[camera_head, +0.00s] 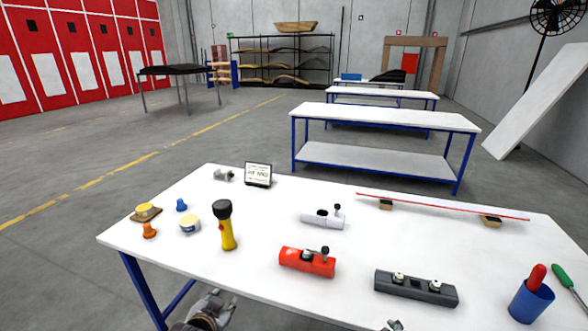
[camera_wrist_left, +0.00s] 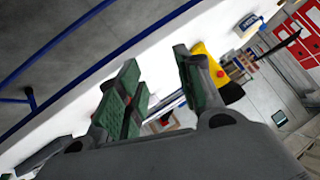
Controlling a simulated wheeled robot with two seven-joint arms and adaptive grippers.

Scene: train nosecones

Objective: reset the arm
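My left gripper (camera_head: 212,308) is at the near edge of the white table (camera_head: 188,268), below the yellow torch. In the left wrist view the left gripper (camera_wrist_left: 155,80) has its green-padded fingers apart, with nothing held between them. The yellow torch (camera_wrist_left: 208,65) shows beyond one finger. Only a small tip of my right gripper (camera_head: 394,325) shows at the bottom edge, so its fingers cannot be judged.
On the table are a yellow-and-black torch (camera_head: 227,228), a red block (camera_head: 307,262), a white block (camera_head: 322,218), a dark grey block (camera_head: 416,289) and a blue cup (camera_head: 530,302). A small sign (camera_head: 258,174) stands at the back.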

